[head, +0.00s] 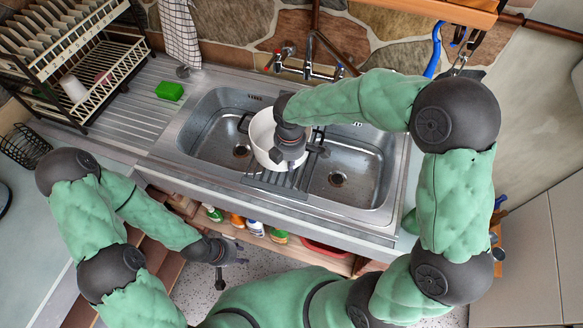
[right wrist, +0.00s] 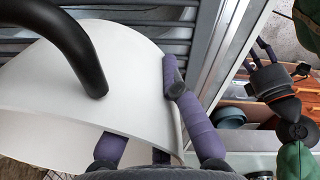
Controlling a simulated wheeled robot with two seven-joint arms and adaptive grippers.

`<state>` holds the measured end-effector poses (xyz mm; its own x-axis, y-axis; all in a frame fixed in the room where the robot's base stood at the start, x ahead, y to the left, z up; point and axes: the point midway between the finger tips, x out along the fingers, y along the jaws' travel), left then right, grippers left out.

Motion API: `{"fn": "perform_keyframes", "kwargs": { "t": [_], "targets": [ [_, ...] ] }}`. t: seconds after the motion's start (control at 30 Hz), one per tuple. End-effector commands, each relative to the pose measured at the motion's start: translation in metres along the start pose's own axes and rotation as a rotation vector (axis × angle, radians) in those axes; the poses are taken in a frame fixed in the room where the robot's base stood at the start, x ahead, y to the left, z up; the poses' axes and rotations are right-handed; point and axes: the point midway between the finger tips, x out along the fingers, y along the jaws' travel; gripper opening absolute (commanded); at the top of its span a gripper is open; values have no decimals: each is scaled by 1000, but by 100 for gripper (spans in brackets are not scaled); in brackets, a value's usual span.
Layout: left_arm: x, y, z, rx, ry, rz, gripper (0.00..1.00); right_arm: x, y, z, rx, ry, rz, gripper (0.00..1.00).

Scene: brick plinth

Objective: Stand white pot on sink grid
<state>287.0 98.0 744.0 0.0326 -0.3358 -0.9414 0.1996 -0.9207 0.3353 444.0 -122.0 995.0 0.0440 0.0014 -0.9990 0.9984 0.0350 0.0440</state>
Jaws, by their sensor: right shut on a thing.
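The white pot (head: 261,133) is upright over the middle of the double sink, at the sink grid (head: 285,181), whose dark slats show in front of it. In the right wrist view the white pot (right wrist: 70,90) fills the left side, with a black curved bar across it and grey slats behind. My right gripper (head: 289,150) is shut on the pot at its near right side; its purple fingers (right wrist: 160,140) are against the pot wall. I cannot tell whether the pot's base touches the grid. My left gripper (head: 229,271) is open and empty, low in front of the counter.
The steel sink has a left basin (head: 222,130) and a right basin (head: 350,175), both empty. Taps (head: 308,70) rise behind. A green sponge (head: 169,91) lies on the drainboard, beside a dish rack (head: 75,60). Bottles (head: 237,220) stand on the shelf below.

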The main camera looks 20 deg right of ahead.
Motion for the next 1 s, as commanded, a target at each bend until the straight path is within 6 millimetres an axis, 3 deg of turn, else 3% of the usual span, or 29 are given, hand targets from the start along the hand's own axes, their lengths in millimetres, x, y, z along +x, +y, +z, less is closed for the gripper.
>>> {"fn": "perform_keyframes", "kwargs": {
  "t": [0.17, 0.43, 0.87, 0.9, 0.93, 1.0],
  "targets": [
    [2, -1, 0, 0, 0, 0, 40, 6, 5, 5, 2, 1, 4, 0],
    [10, -4, 0, 0, 0, 0, 40, 39, 5, 8, 0, 1, 2, 0],
    [11, -4, 0, 0, 0, 0, 40, 44, 5, 7, 0, 1, 4, 0],
    [11, -4, 0, 0, 0, 0, 40, 45, 4, 7, 0, 1, 1, 18],
    [11, -4, 0, 0, 0, 0, 40, 45, 4, 7, 0, 1, 1, 27],
    [11, -4, 0, 0, 0, 0, 40, 44, 4, 7, 0, 1, 1, 31]
  ]
}}
